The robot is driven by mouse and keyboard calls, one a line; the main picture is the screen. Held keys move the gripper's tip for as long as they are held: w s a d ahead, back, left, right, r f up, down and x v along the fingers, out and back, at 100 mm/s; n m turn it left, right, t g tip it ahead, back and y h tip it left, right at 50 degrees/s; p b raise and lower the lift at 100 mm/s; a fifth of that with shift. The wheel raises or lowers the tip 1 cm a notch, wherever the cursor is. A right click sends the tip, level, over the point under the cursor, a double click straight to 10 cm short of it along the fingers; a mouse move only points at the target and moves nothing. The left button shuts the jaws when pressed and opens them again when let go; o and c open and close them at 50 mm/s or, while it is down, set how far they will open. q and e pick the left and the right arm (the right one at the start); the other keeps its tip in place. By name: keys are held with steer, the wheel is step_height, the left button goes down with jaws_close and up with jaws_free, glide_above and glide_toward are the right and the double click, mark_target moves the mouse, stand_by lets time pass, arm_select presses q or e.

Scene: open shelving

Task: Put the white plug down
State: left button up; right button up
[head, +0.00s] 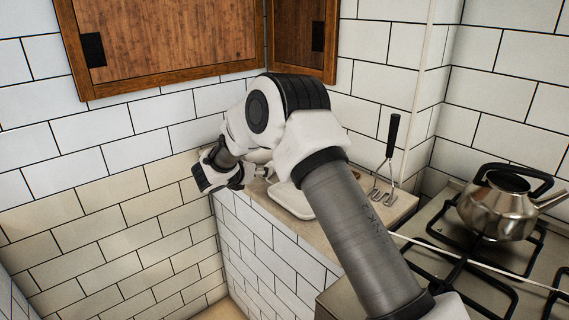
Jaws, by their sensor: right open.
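My right arm reaches in from the bottom right and bends over the counter. My right gripper (266,173) is open at the counter's left end, its fingers pointing right. I cannot make out the white plug for certain. A pale rounded thing (258,156) shows just behind the gripper, mostly hidden by my arm, and I cannot tell what it is. I cannot see anything held between the fingers. My left gripper is not in view.
A flat white board or tray (293,201) lies on the counter (398,206), partly behind my arm. A masher with a black handle (391,136) stands near the wall. A metal kettle (497,206) sits on the stove at right. Wooden cabinets (165,42) hang above.

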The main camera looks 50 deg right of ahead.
mark_target(269, 164)
steer(key=shift+w+d+r, duration=0.1)
steer(key=shift+w+d, duration=0.15)
steer(key=shift+d, duration=0.05)
steer(key=shift+s+d+r, duration=0.15)
steer(key=shift+d+r, duration=0.1)
steer(key=x, duration=0.6)
steer(key=shift+a+f, duration=0.2)
steer(key=shift+f, duration=0.2)
steer(key=shift+a+r, duration=0.2)
steer(key=shift+f, duration=0.1)
jaws_close()
